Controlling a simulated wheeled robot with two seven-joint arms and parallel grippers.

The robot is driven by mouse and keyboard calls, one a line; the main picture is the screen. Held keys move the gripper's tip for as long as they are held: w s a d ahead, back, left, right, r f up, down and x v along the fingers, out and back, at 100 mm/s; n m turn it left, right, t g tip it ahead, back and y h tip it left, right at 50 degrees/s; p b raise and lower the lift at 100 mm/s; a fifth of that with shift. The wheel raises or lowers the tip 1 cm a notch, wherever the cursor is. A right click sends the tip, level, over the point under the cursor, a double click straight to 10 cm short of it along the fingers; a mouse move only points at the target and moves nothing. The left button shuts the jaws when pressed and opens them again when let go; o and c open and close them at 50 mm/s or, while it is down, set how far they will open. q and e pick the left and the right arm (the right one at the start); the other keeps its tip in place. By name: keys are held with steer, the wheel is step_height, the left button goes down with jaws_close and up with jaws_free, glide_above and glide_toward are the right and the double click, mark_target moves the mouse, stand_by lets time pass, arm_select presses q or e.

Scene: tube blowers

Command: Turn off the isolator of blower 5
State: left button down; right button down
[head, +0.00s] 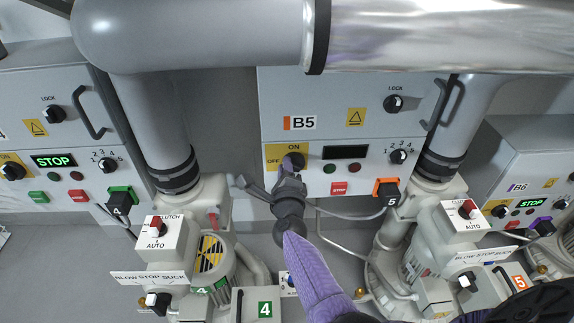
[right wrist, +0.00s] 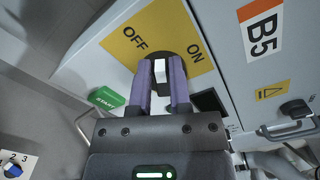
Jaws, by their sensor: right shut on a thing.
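The isolator of blower 5 is a dark rotary knob (right wrist: 190,62) on a yellow plate (right wrist: 127,54) marked OFF and ON. The plate is at the left end of the B5 panel (head: 343,170) in the head view. My right gripper (head: 291,165) is at the knob and covers most of it. In the right wrist view, its two purple fingers (right wrist: 162,82) are shut on the knob, with a white part showing between them. The B5 display (head: 345,152) is dark. My left gripper is not in view.
A red STOP button (head: 339,188) and a black connector (head: 386,194) marked 5 are right of the knob. A LOCK knob (head: 393,103) is on the upper box. A large grey pipe (head: 190,37) crosses above. Neighbouring displays (head: 54,160) show green STOP.

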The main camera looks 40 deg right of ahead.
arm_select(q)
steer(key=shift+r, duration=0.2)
arm_select(e)
steer(key=shift+a+f+n, duration=0.1)
steer(key=shift+f+n, duration=0.15)
steer(key=shift+n, duration=0.6)
steer(key=shift+f+n, duration=0.2)
steer(key=shift+n, duration=0.7)
steer(key=shift+a+f+n, duration=0.1)
steer(key=shift+f+n, duration=0.15)
steer(key=shift+n, duration=0.6)
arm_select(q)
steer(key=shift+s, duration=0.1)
arm_select(e)
steer(key=c, duration=0.6)
jaws_free()
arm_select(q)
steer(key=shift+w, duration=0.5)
arm_select(e)
steer(key=shift+o, duration=0.2)
